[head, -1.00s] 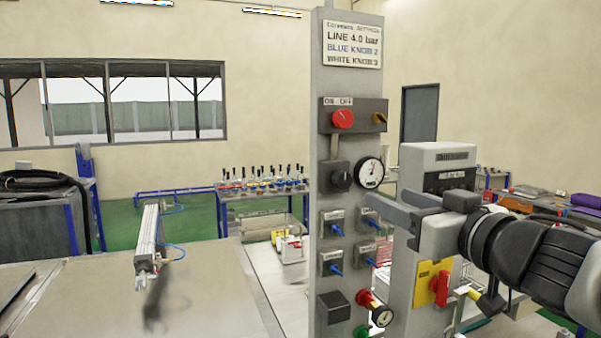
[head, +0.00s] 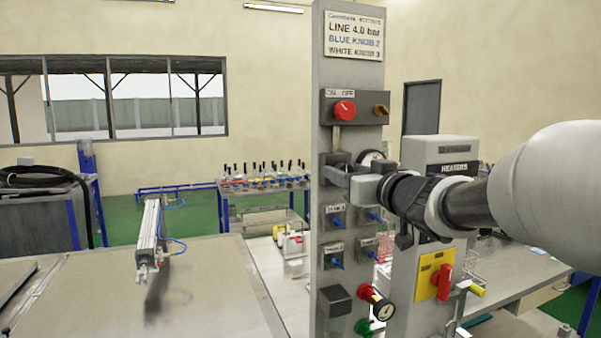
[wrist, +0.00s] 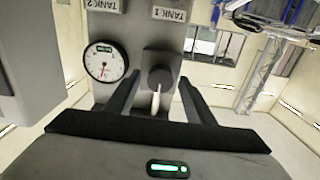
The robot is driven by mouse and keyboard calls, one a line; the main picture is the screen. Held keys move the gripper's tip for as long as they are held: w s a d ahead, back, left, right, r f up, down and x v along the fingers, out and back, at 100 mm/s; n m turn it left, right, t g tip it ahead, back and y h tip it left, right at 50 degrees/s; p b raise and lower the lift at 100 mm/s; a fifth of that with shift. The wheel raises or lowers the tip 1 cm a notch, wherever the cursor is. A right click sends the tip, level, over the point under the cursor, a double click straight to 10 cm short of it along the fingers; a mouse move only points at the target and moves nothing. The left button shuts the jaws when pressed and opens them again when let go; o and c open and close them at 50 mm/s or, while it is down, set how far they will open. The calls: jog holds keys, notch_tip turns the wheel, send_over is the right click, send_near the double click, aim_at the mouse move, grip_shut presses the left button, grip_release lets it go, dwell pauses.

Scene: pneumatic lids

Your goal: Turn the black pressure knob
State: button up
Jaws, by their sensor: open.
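My gripper (wrist: 159,80) is open, with one finger on each side of the knob. I cannot tell whether either finger touches it. In the head view my gripper (head: 340,170) is at the panel column and covers most of the knob. A round white pressure gauge (wrist: 106,62) is beside the knob, left of the fingers. In the head view it is partly hidden behind my gripper.
The grey column (head: 345,70) carries a settings sign (head: 354,36), a red knob (head: 344,110) above and several blue-handled valves below. A grey cabinet (head: 440,152) with a red switch (head: 443,282) stands close on the right.

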jog(key=shift+w, duration=0.1)
jog(key=c, duration=1.1)
jog(key=shift+o, duration=0.2)
jog(key=shift+n, duration=0.4)
jog(key=n+b, duration=0.2)
jog(key=n, duration=0.3)
jog(key=n+b, duration=0.2)
jog(key=n, duration=0.3)
jog(key=shift+a+f+n+b, duration=0.15)
jog(key=shift+n+b, duration=0.25)
jog(key=o, duration=1.1)
jog(key=shift+c, duration=0.2)
